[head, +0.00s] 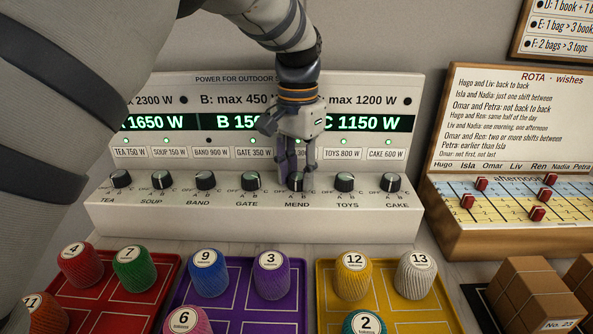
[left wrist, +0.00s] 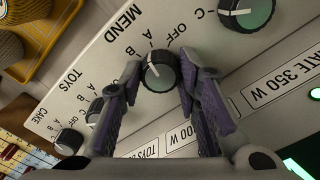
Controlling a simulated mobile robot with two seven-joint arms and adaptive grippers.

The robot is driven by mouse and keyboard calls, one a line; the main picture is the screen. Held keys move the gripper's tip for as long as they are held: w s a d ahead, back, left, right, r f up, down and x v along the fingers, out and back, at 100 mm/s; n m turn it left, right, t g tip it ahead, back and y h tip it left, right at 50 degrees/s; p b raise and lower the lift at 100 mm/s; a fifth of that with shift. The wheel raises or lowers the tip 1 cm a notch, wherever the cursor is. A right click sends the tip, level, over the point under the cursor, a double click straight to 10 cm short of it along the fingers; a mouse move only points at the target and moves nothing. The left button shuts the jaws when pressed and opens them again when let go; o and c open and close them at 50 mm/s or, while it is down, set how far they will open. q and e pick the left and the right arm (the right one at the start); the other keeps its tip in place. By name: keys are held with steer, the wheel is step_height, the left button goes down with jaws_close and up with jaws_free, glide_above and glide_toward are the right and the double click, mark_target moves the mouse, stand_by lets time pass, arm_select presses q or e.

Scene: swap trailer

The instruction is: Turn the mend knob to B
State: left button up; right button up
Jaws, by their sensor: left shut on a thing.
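The MEND knob (head: 297,182) is a dark round knob with a pale face on the white panel (head: 262,222). It also shows in the left wrist view (left wrist: 158,74), with OFF, A and B letters around it. A white pointer line on its face points roughly toward the A letter; its exact setting is hard to tell. My left gripper (head: 293,179) comes down from above, and its two purple-padded fingers are shut on the knob's sides. In the left wrist view, the fingers (left wrist: 160,88) stand on either side of it. My right gripper is not in view.
The GATE knob (head: 250,182) and TOYS knob (head: 344,182) flank it closely. A green display (head: 160,123) above reads 1650 W at left and 1150 W at right; the middle is partly hidden. Trays of yarn spools and a ROTA board (head: 527,110) stand nearby.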

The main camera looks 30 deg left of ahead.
mark_target(297, 176)
arm_select(q)
steer(key=n, duration=0.5)
steer(key=shift+n+p, duration=0.3)
steer(key=shift+p, duration=0.05)
stand_by(0.3)
steer(key=o, duration=1.2)
step_height(297, 176, up, 12)
